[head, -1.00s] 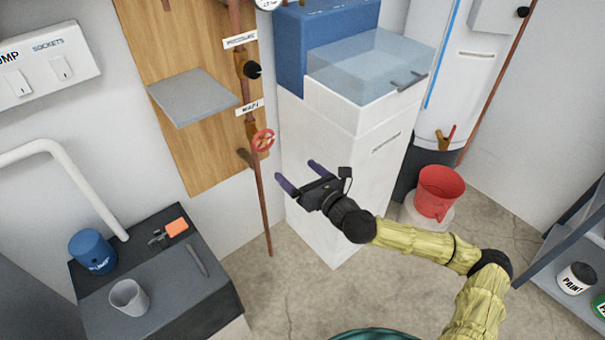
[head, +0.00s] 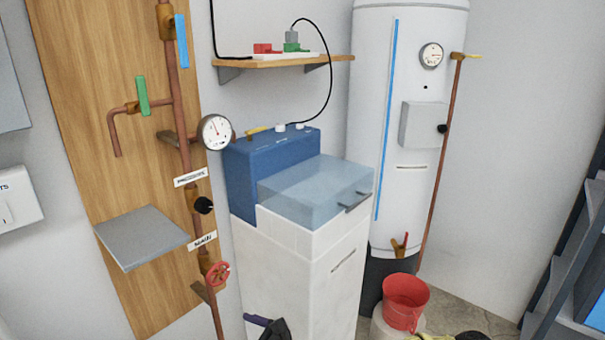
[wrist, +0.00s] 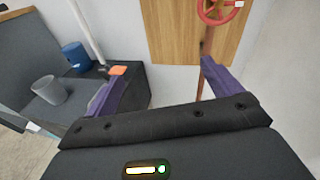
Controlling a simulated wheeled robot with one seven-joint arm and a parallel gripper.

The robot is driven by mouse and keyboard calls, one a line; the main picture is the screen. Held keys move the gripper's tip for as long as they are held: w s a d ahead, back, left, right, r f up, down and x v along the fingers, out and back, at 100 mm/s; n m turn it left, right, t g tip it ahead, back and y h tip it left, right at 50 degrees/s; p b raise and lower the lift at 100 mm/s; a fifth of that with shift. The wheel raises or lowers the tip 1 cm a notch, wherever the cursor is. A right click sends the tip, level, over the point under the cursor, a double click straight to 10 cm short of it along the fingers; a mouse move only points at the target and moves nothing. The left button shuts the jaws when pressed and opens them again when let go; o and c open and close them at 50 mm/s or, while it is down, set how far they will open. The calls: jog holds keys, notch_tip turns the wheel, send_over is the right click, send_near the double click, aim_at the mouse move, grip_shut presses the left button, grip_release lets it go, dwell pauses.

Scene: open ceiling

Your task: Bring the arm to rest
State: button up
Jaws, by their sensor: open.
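My gripper (wrist: 157,82) is open and empty in the wrist view, with its two purple fingers wide apart. In the head view only part of my gripper (head: 262,326) shows, at the bottom edge in front of the white cabinet (head: 305,280). In the wrist view the fingers point toward the wooden board (wrist: 180,35) and the wall, and touch nothing.
A red valve wheel (head: 217,273) is on the copper pipe left of the cabinet; it also shows in the wrist view (wrist: 220,8). A red bucket (head: 404,302) stands right of the cabinet.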

jog(key=s+d+f+n+g+h, duration=0.45)
jog(key=s+f+n+g, duration=0.25)
jog(key=s+f+n, duration=0.45)
jog(key=w+d+r+n+h, duration=0.1)
jog(key=d+r+n+h, duration=0.25)
jog(key=d, duration=0.45)
jog(key=w+d+r+n+h, duration=0.15)
jog(key=d+n+h, duration=0.25)
jog(key=d, duration=0.4)
jog(key=s+d+r+n+t+h, duration=0.2)
jog(key=s+d+r+n+h, duration=0.1)
jog(key=d+r, duration=0.85)
jog(key=w+p+v, duration=0.3)
jog(key=p+v, duration=1)
jog(key=v, duration=0.1)
jog(key=w+a+r+p+v, duration=0.1)
jog(key=w+p+v, duration=0.1)
jog(key=p+v, duration=1.2)
jog(key=shift+w, duration=0.4)
